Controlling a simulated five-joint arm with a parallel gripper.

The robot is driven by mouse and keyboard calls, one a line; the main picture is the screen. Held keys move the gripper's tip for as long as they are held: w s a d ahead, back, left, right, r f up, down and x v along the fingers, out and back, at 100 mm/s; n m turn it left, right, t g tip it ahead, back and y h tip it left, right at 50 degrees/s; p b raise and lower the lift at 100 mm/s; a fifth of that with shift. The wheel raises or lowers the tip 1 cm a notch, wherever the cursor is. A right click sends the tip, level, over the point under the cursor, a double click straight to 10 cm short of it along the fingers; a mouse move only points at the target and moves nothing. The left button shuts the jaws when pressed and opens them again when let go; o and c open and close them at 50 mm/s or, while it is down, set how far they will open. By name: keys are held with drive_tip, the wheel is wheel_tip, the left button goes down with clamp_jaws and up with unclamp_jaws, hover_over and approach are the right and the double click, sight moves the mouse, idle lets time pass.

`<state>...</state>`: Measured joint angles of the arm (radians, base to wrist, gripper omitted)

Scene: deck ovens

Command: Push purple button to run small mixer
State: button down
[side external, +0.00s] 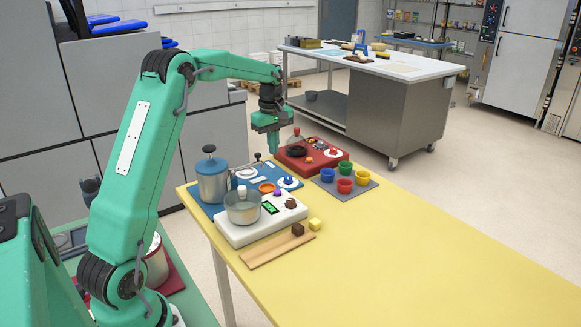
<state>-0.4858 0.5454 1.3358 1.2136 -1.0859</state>
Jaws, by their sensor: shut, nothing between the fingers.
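The purple button (277,193) is a small purple dome at the back edge of a white unit. This unit looks like the small mixer (236,234), with a clear bowl (243,209) on top, a green display (270,207) and a brown knob (291,203). My gripper (273,150) points down with its fingers shut and empty. It is in the air over the back of the table, beyond the purple button and apart from it. The fingertips are small in this view, so their exact height is hard to tell.
A blue unit (212,209) with a steel-blue canister (211,180) stands behind the white one. A red unit (318,158) and a grey tray (325,186) of colored cups stand further right. A wooden board (265,254) with small cubes lies in front. The yellow table's right side (430,240) is clear.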

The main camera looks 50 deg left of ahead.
sight(276, 191)
drive_tip(key=f, duration=1.3)
drive_tip(key=shift+w+f, duration=0.15)
drive_tip(key=shift+w, duration=0.2)
